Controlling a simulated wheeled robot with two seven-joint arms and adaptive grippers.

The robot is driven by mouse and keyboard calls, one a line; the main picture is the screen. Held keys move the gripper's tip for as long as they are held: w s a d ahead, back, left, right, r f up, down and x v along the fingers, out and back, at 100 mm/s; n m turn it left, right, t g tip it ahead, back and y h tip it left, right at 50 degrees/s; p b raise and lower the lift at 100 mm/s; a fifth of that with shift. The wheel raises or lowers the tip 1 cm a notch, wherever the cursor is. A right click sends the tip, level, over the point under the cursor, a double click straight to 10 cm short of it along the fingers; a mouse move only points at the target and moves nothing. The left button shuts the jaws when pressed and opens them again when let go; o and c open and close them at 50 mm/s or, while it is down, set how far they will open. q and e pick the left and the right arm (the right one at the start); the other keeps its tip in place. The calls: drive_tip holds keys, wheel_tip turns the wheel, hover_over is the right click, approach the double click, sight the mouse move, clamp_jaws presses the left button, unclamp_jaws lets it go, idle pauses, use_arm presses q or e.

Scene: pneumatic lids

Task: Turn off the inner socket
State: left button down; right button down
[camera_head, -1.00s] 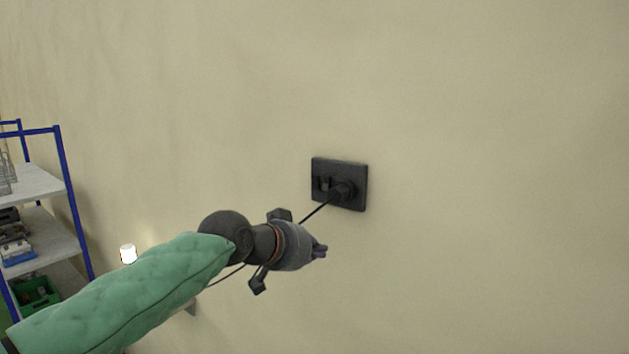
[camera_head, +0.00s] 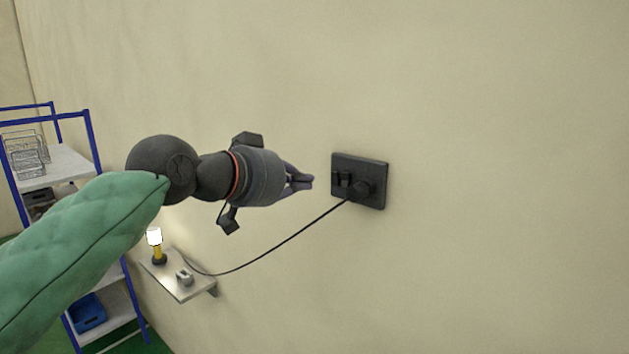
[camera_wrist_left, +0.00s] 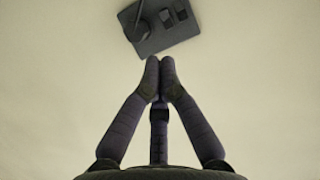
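A dark rectangular wall socket (camera_head: 372,165) is on the beige wall, right of centre in the head view. It has two small switches (camera_head: 342,179) on its left part and a black plug (camera_head: 364,189) with a cable on its right part. The socket also shows at the top of the left wrist view (camera_wrist_left: 158,43). My left gripper (camera_head: 308,182) is shut and empty, its fingertips together, a short way left of the socket and apart from it. Which switch is the inner one I cannot tell. My right gripper is not in view.
The black cable (camera_head: 285,240) runs down left to a small wall shelf (camera_head: 190,289) with a lit lamp (camera_head: 156,246) and a small grey object (camera_head: 184,276). A blue-framed shelving unit (camera_head: 97,150) stands at far left. The wall right of the socket is clear.

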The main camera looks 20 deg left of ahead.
sight(348, 185)
use_arm(q)
drive_tip(key=p+x, duration=0.3)
drive_tip(key=x, duration=0.9)
drive_tip(key=shift+w+d+f, duration=0.1)
drive_tip(key=shift+w+d, duration=0.05)
drive_tip(key=shift+w, duration=0.2)
